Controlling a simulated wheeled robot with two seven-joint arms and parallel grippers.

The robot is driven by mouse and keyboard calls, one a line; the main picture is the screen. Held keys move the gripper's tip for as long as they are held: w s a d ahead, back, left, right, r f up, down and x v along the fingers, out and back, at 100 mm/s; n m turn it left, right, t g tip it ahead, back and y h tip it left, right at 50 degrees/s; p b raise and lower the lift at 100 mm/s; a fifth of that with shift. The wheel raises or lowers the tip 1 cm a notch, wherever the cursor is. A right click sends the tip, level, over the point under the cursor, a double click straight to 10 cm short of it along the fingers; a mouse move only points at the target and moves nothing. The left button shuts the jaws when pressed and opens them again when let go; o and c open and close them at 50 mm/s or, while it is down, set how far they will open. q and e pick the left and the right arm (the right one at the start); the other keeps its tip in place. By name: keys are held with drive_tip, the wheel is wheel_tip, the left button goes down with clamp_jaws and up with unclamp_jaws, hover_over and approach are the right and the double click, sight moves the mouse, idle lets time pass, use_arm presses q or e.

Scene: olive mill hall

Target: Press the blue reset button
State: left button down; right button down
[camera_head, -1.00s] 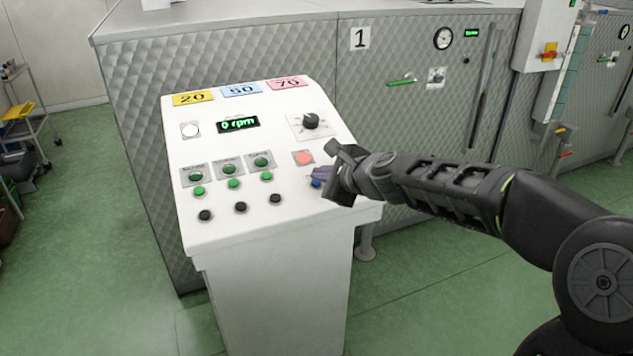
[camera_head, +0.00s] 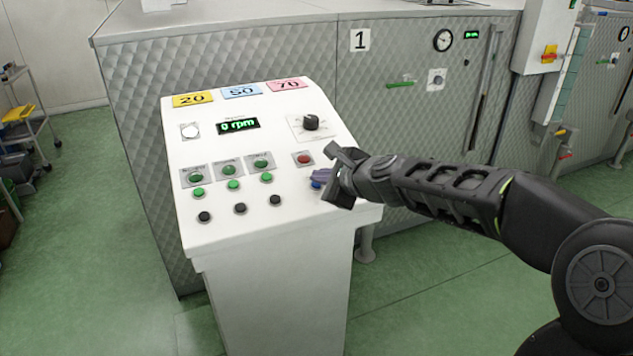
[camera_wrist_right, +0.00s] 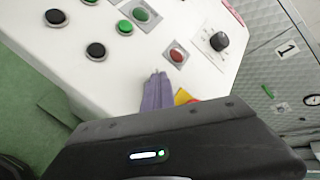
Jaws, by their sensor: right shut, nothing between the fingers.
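The blue reset button (camera_head: 316,185) is on the right side of the sloped white control panel (camera_head: 285,225), below the red button (camera_head: 303,159). It is mostly covered by my right gripper (camera_head: 318,176), whose closed purple-grey fingers point at it. I cannot tell for sure whether the fingertips touch it. In the right wrist view the closed fingers (camera_wrist_right: 158,80) lie over the panel below the red button (camera_wrist_right: 176,55), and the blue button is hidden there. My left gripper is not in view.
Green buttons (camera_head: 233,184) and black buttons (camera_head: 241,208) sit to the left on the panel. A dark knob (camera_head: 311,121) is above, and the display (camera_head: 238,125) reads 0 rpm. A quilted metal machine (camera_head: 400,125) stands close behind.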

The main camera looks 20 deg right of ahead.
drive_tip(key=shift+s+r+p, duration=0.2)
drive_tip(key=shift+r+p, duration=0.25)
drive_tip(key=shift+r, duration=0.2)
drive_tip(key=r+p, duration=0.2)
drive_tip(key=s+r+p, duration=0.1)
drive_tip(key=r+p, duration=0.1)
drive_tip(key=p, duration=0.1)
drive_tip(key=shift+s+r, duration=0.2)
drive_tip(key=shift+r, duration=0.2)
idle(0.5)
